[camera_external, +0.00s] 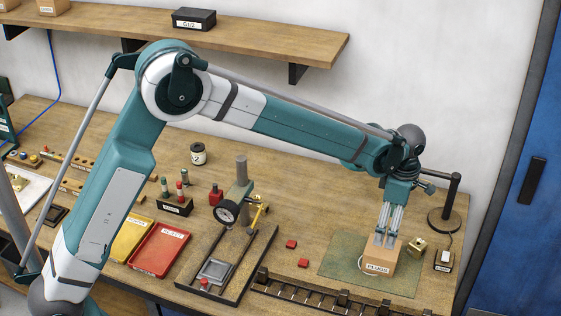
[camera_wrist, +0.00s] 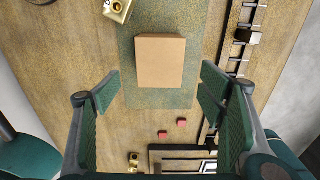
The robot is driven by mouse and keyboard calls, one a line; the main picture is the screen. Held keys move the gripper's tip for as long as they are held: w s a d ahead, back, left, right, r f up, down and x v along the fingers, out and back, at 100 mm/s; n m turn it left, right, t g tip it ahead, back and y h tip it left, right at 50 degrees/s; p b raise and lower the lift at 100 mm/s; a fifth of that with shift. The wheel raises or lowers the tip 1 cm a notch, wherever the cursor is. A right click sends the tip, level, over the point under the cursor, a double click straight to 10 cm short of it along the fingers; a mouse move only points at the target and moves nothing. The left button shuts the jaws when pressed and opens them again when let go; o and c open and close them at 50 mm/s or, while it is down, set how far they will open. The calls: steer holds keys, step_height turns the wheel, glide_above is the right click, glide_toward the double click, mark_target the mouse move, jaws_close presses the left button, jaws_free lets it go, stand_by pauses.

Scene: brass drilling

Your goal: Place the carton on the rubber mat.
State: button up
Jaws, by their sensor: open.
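The carton (camera_external: 378,264) is a small tan box with a "PLUGS" label. It sits on the green rubber mat (camera_external: 337,264) near the right end of the bench. In the wrist view the carton (camera_wrist: 160,62) shows its plain top, with the mat (camera_wrist: 150,19) visible around it. My gripper (camera_external: 386,240) is over the carton, pointing down, with its fingertips overlapping the box's upper back in the outside view. In the wrist view my gripper (camera_wrist: 160,92) is open and empty, with its fingers wide apart and the carton ahead of them. Contact cannot be told.
A brass block (camera_external: 416,246) and a small labelled box (camera_external: 443,260) stand right of the carton. A black stand (camera_external: 445,218) is behind. A dark rail (camera_external: 310,295) runs along the front, and two red blocks (camera_external: 303,263) lie left of the mat. A drill press (camera_external: 238,195) stands further left.

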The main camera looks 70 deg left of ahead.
steer(key=s+r+m+t, duration=0.3)
steer(key=s+r+m, duration=1)
steer(key=s+r, duration=0.85)
steer(key=s+f+m+t, duration=0.2)
steer(key=s+m, duration=0.5)
steer(key=s, duration=0.7)
steer(key=s+f+m+t, duration=0.2)
steer(key=s+m, duration=0.5)
steer(key=s, duration=0.7)
steer(key=shift+d, duration=0.35)
